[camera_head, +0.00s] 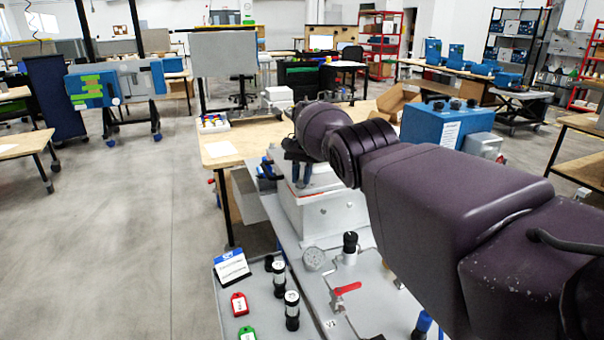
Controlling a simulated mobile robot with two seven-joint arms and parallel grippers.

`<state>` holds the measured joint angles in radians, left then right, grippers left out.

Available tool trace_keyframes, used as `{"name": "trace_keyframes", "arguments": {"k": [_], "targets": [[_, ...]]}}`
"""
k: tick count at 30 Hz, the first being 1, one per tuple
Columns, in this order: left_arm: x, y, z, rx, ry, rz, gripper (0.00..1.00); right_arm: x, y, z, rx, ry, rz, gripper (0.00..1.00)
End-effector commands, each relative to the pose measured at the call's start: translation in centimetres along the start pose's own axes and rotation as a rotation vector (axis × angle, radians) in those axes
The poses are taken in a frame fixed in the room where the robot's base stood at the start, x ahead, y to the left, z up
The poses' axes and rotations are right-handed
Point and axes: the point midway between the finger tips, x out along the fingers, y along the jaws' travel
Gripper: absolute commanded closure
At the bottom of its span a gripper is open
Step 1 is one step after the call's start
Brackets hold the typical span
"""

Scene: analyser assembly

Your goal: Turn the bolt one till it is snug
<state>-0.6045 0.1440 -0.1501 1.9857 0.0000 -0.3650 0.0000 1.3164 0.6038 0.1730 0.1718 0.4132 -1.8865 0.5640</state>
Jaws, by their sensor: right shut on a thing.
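My right arm comes in from the right and reaches over a light grey box (330,205). My right gripper (302,182) points down at the box's top, near its far left part. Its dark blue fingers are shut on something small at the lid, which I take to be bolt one. The fingers and wrist hide the bolt, so I cannot see its head or how deep it sits. My left gripper is not in view.
A grey panel in front carries a pressure gauge (313,259), a red-handled valve (347,289), a black knob (350,243) and black cylinders (292,310). A wooden table (225,147) with a blue analyser box (440,124) stands behind. Open floor lies left.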

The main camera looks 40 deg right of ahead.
Motion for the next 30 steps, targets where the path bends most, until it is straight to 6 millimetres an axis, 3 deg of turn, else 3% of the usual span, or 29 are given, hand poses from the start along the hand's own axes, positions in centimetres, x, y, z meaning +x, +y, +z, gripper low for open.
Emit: {"name": "trace_keyframes", "arguments": {"k": [1, 15, 30], "targets": [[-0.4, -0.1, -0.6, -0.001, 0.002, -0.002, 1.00, -0.8, 0.1, 0.3, 0.037, 0.005, -0.024, 1.00], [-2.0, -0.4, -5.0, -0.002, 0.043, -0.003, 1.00, -0.7, 0.1, 0.2, 0.319, 0.003, -0.138, 1.00], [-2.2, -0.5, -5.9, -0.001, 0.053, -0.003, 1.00, -0.4, 0.2, 0.1, 0.382, 0.004, -0.164, 1.00]]}}
